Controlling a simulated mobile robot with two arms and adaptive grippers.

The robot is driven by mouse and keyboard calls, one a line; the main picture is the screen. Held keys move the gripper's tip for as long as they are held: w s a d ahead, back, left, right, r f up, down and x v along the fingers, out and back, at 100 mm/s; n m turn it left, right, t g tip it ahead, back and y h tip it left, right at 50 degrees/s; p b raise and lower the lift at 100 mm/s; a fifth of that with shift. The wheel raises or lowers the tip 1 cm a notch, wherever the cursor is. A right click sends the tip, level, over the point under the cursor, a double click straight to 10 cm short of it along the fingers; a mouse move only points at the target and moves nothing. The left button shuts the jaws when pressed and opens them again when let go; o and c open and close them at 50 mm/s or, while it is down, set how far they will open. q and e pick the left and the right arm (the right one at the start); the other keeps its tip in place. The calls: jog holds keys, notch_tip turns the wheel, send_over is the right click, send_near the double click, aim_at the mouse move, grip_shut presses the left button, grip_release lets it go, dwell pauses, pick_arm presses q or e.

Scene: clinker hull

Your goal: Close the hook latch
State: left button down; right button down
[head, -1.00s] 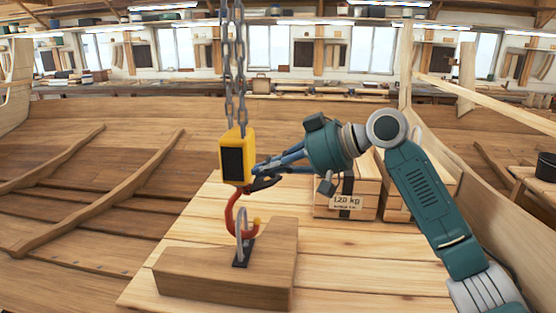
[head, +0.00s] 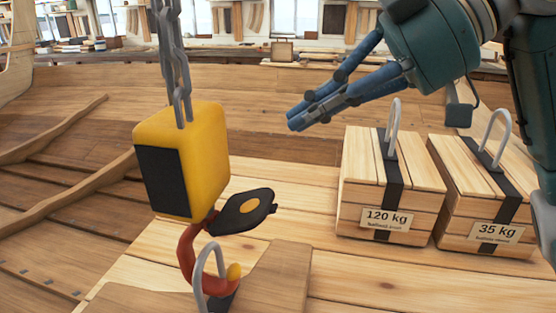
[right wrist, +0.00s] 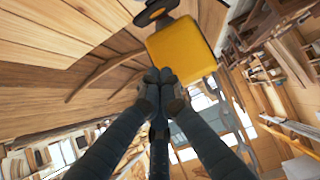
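The red hook (head: 187,255) hangs below a yellow-and-black block (head: 205,150) on chains. Its black latch (head: 235,214) with a yellow dot sticks out to the right, swung open, with a gap above the hook's yellow tip (head: 234,271). A grey metal loop (head: 201,262) rises from a wooden beam and stands in the hook's bend. My right gripper (head: 297,119) is up and right of the latch, apart from it, fingers together and empty. In the right wrist view its fingertips (right wrist: 160,76) meet near the yellow block (right wrist: 182,50). My left gripper is out of view.
Two wooden crates stand at the right, one marked 120 kg (head: 365,190) and one marked 35 kg (head: 468,222), each with a grey loop on top. The pale wooden platform (head: 315,262) is clear between latch and crates. The chains (head: 173,65) rise above the block.

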jog(key=a+f, duration=0.1)
send_over(263, 193)
jog(key=f, duration=0.2)
jog(key=d+f, duration=0.1)
jog(key=shift+s+p, duration=0.3)
jog(key=shift+p, duration=0.1)
jog(key=x, duration=0.3)
jog(key=shift+w+a+f, duration=0.1)
jog(key=shift+w+f, duration=0.05)
jog(key=shift+w, duration=0.1)
jog(key=shift+s+d+f, duration=0.1)
jog(key=shift+d+f, duration=0.15)
jog(key=shift+f, duration=0.35)
jog(key=shift+s+d+f, duration=0.1)
jog(key=shift+d+f, duration=0.15)
jog(key=shift+f, duration=0.4)
jog(key=shift+s+d+f+p, duration=0.15)
jog(key=shift+d+f+p, duration=0.15)
jog(key=shift+d+f, duration=0.2)
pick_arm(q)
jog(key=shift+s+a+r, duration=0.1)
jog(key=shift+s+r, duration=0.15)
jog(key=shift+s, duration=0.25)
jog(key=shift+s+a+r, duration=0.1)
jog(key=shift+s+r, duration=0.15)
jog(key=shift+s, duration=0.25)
pick_arm(e)
jog(key=shift+a, duration=0.15)
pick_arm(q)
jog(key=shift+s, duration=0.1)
